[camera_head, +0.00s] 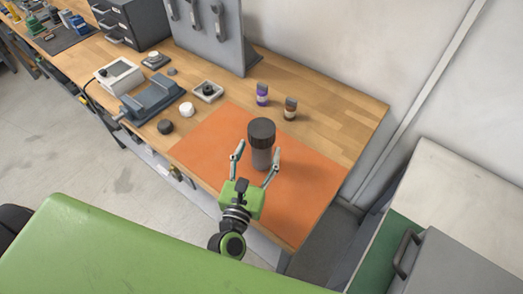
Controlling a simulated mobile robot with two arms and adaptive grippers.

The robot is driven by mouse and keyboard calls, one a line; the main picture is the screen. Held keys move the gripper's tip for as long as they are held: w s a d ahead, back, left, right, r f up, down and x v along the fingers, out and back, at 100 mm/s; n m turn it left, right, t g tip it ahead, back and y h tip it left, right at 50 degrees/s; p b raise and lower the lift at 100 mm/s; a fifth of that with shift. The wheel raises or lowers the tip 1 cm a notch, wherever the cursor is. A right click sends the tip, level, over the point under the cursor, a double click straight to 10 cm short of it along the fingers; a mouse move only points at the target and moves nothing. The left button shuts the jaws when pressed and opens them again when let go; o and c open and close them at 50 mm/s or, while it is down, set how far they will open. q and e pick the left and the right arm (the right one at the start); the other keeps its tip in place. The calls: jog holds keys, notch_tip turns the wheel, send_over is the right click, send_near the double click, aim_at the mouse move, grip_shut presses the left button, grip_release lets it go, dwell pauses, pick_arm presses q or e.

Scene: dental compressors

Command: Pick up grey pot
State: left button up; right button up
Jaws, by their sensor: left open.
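The grey pot (261,157) stands upright on an orange mat (212,137) on the wooden workbench. It is a grey cylinder with a wider dark top. My left gripper (256,163) is open, with its two fingers spread to the left and right of the pot's lower part. I cannot tell whether the fingers touch it. My right gripper does not show.
Two small bottles, one purple (262,94) and one brown (290,108), stand behind the mat. A grey vise-like device (152,100), a white box (118,76) and small round parts lie to the left. A grey upright panel (210,35) stands at the back.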

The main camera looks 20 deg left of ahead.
pick_arm(q)
jog(key=w+p, duration=0.1)
jog(key=w, duration=0.2)
jog(key=shift+w+a, duration=0.1)
jog(key=shift+w, duration=0.2)
jog(key=c, duration=1.7)
jog(key=shift+r, duration=0.15)
grip_shut()
